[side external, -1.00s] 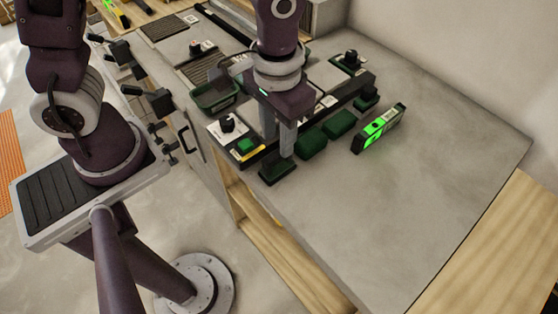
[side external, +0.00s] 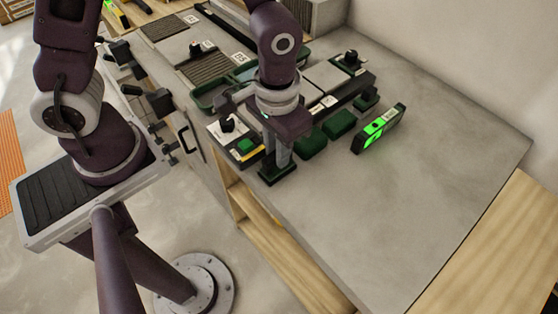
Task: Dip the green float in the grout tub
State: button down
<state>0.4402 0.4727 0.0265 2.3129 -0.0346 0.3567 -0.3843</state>
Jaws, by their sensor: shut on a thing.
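My gripper (side external: 279,156) points down at the near-left end of the tile row and is shut on a dark green block, which I take for the green float (side external: 277,174). The float sits low at the worktop's left edge, and the fingers hide its upper part. I cannot tell whether it still touches the worktop. The green grout tub (side external: 203,101) is behind and left of my gripper, beyond the tile row. My wrist hides part of the tub, and its contents are not clear.
Other green blocks, such as one (side external: 341,122), lie along the tile row's front. A spirit level (side external: 379,129) with a bright green face stands to their right. Black-knobbed tiles (side external: 229,128) are close to my gripper's left. The worktop (side external: 430,180) is clear at right and front.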

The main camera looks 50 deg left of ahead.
jog(key=shift+r, duration=4.05)
jog(key=a+r, duration=0.3)
jog(key=a, duration=2.2)
jog(key=shift+w+d+f, duration=0.1)
jog(key=shift+w+f, duration=0.05)
jog(key=shift+f, duration=1.3)
jog(key=shift+w+d+f, duration=0.1)
jog(key=shift+w+f, duration=0.1)
jog(key=shift+f, duration=1.25)
jog(key=shift+w+d+f, duration=0.1)
jog(key=shift+w+f, duration=0.05)
jog(key=shift+f, duration=1.3)
